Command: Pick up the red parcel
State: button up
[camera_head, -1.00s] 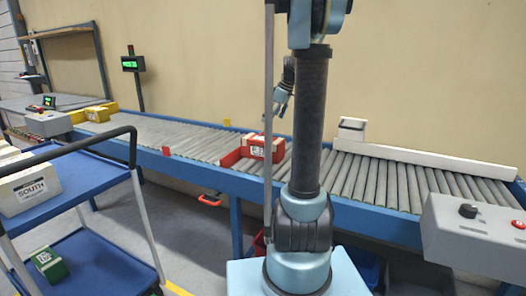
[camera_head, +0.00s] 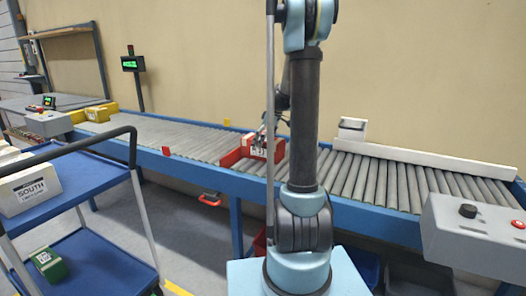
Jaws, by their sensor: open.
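The red parcel (camera_head: 256,152) with a white label sits on the roller conveyor (camera_head: 205,146), just left of my arm's column, beside a red edge piece (camera_head: 231,158). My gripper (camera_head: 262,137) is down at the parcel's top, dark and small in the picture. It is open. It partly covers the parcel's upper face. I cannot tell whether the fingers touch the parcel or stand around it.
A blue cart (camera_head: 85,188) with a SOUTH box (camera_head: 30,190) and a green parcel (camera_head: 48,263) stands at left. A yellow parcel (camera_head: 98,114) lies at the conveyor's far left. A white guide rail (camera_head: 430,158) and grey control box (camera_head: 475,232) are at right.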

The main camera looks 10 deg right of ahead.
aim_at(249, 150)
jog(key=shift+x, duration=2.55)
jog(key=c, duration=1.3)
